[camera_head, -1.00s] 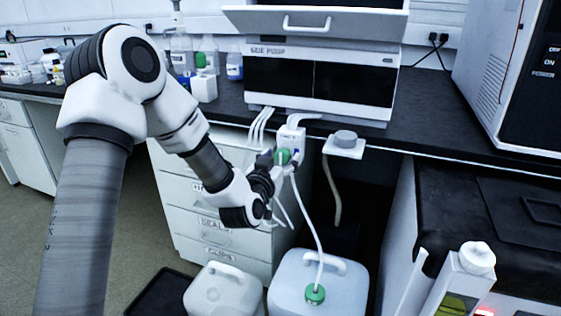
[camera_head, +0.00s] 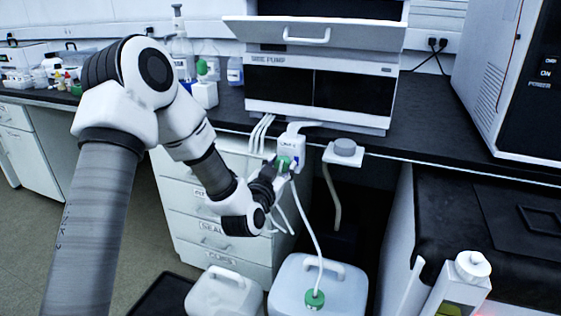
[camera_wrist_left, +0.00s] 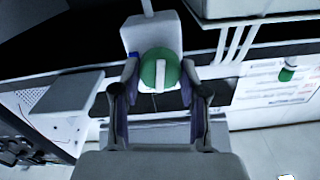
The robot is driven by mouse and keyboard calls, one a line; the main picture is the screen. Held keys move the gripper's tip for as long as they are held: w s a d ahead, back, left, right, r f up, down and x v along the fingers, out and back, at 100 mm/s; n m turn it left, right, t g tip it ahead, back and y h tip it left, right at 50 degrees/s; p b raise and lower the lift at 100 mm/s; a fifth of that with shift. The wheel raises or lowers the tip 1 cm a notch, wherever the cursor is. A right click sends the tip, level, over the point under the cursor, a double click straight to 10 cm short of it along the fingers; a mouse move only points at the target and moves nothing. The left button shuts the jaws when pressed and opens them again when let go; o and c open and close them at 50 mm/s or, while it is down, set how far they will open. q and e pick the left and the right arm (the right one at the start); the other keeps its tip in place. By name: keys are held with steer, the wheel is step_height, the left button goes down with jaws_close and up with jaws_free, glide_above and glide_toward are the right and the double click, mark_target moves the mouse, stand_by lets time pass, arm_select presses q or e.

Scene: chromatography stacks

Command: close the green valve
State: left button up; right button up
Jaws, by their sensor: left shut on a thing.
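The green valve (camera_head: 284,163) is a round green knob with a white bar across it, on the front of a small white block (camera_head: 291,147) at the bench edge. In the left wrist view the green valve (camera_wrist_left: 160,69) faces me, with its white bar nearly upright in the picture. My left gripper (camera_head: 278,169) is at the valve and partly covers it in the head view. In the left wrist view the fingers of my left gripper (camera_wrist_left: 160,77) lie on both sides of the knob, shut on it. My right gripper is not in view.
White tubes run from the block to a white container (camera_head: 340,290) with a green cap (camera_head: 315,299) on the floor. A grey knob on a small white plate (camera_head: 343,156) juts out beside the block. The pump unit (camera_head: 320,85) stands behind. Drawers (camera_head: 215,226) lie below.

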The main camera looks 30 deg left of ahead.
arm_select(q)
steer(key=m+p, duration=1.3)
steer(key=shift+d+p, duration=0.15)
steer(key=shift+p, duration=0.25)
steer(key=shift+f+m+p, duration=0.2)
steer(key=shift+m+p, duration=1)
steer(key=shift+m, duration=0.3)
steer(key=o, duration=1.1)
steer(key=v, duration=0.7)
steer(key=shift+s+d, duration=0.1)
steer(key=shift+s, duration=0.15)
